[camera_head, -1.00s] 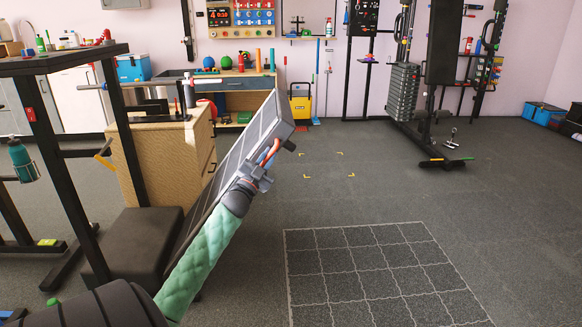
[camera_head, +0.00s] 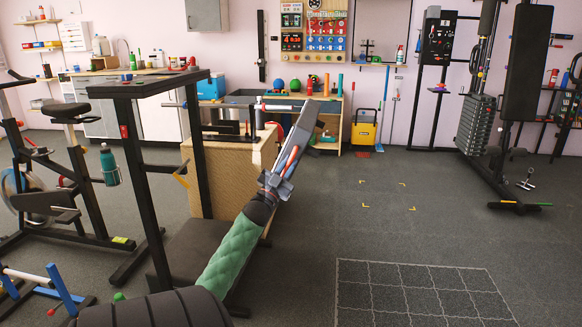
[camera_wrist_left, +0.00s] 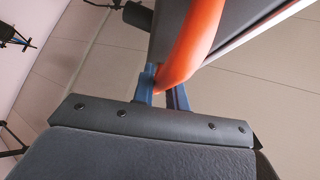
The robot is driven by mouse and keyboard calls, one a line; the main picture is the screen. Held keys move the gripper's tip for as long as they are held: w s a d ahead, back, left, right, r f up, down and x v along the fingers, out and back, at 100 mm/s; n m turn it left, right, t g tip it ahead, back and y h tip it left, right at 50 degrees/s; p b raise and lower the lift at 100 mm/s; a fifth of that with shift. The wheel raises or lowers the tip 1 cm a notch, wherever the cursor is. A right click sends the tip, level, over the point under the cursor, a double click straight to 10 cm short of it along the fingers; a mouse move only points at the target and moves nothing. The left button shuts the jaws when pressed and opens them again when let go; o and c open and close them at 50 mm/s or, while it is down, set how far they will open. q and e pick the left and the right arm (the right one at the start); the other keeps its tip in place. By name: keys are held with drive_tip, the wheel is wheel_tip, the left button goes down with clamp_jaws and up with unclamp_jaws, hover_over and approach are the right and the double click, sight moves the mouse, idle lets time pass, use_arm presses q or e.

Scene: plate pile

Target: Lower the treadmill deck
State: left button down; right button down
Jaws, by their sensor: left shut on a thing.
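The treadmill's deck (camera_head: 312,122) is a long grey slab, tilted steeply up from the dark treadmill base (camera_head: 192,250). Its upper end stands in front of the workbench. An orange handle (camera_head: 292,157) runs along the deck's edge; it also shows large in the wrist view (camera_wrist_left: 196,40). My left gripper (camera_head: 282,180) is shut on this handle, and its blue fingers (camera_wrist_left: 162,95) close around the handle's lower part in the wrist view. My green-sleeved left arm hides the deck's lower part. My right gripper is not in view.
The treadmill's black frame (camera_head: 135,150) stands left of the deck, with a wooden cabinet (camera_head: 228,180) behind. An exercise bike (camera_head: 70,170) is at the left. Open floor with a marked grid (camera_head: 420,295) lies at the right. A weight machine (camera_head: 490,110) stands farther back.

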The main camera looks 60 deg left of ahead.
use_arm(q)
drive_tip(key=c, duration=1.4)
unclamp_jaws()
